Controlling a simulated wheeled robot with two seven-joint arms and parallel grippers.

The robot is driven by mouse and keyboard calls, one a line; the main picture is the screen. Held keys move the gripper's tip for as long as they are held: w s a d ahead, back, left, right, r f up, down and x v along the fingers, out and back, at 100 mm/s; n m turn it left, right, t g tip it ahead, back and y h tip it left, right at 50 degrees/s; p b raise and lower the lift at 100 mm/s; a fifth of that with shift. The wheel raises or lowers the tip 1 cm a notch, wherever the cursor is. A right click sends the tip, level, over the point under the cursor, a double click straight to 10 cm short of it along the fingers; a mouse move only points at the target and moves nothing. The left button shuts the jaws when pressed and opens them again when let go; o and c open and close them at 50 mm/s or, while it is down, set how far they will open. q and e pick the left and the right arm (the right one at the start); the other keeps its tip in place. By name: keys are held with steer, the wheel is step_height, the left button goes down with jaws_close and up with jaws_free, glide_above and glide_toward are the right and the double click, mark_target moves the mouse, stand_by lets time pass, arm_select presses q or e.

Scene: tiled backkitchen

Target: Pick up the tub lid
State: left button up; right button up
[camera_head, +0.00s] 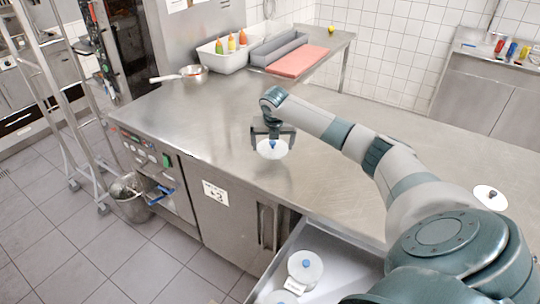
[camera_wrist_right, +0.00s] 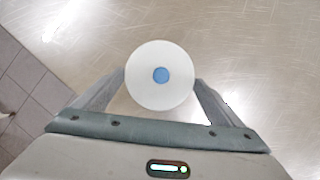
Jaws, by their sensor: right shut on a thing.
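The tub lid (camera_head: 266,153) is a round white disc with a blue knob. In the head view it is at my right gripper (camera_head: 272,143), over the steel counter. In the right wrist view the lid (camera_wrist_right: 145,93) lies between the two fingers of my right gripper (camera_wrist_right: 160,88), one on each side of it. The gripper is shut on the lid. I cannot tell whether the lid touches the counter or hangs just above it. My left gripper is not in view.
Another white lid with a dark knob (camera_head: 490,192) lies at the right. A saucepan (camera_head: 192,75), a bottle bin (camera_head: 222,58) and a red board (camera_head: 297,61) stand at the back.

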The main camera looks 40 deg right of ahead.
steer(key=s+d+r+b, duration=0.3)
steer(key=s+d+r, duration=0.3)
steer(key=d, duration=0.2)
steer(key=shift+s+d+r, duration=0.15)
steer(key=shift+s, duration=0.25)
steer(key=a+f+m+g+h+b, duration=0.15)
steer(key=a+m, duration=0.45)
steer(key=a, duration=0.9)
steer(key=a+f+m+g, duration=0.25)
steer(key=a+m, duration=0.35)
steer(key=a, duration=0.8)
steer(key=s+a+r+m+g+y, duration=0.1)
steer(key=s+a+m+g+y, duration=0.3)
steer(key=s+a+m, duration=1.1)
steer(key=shift+s+a+r+m+b, duration=0.25)
steer(key=shift+a+m+b, duration=0.2)
steer(key=shift+a, duration=0.7)
